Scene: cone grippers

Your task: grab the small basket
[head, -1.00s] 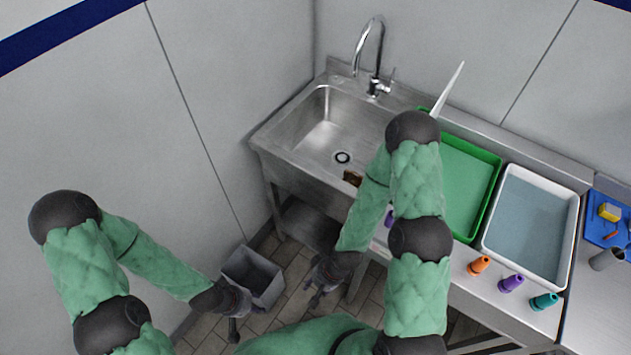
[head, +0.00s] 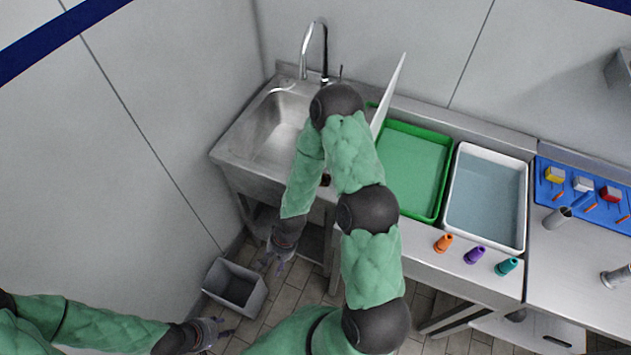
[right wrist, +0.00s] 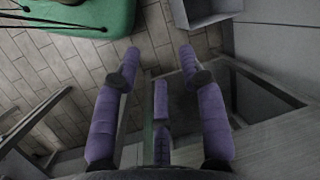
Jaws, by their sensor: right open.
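A grey open-topped bin (head: 236,287) stands on the floor at the lower left of the head view. It is the only basket-like thing I can make out, and it looks empty. Its edge also shows at the top of the right wrist view (right wrist: 208,10). My right gripper (head: 275,264) hangs above the floor beside the sink, just right of the bin and apart from it. Its purple fingers are spread and empty in the right wrist view (right wrist: 159,52). My left gripper (head: 218,332) is low, just below the bin; its fingers are too small to read.
A steel sink (head: 270,130) stands in the corner. On the counter are a green tray (head: 412,168), a white tub (head: 487,195), and orange (head: 443,243), purple (head: 474,255) and teal (head: 507,266) cones. A blue tray (head: 547,196) lies at right. Tiled floor is open below the bin.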

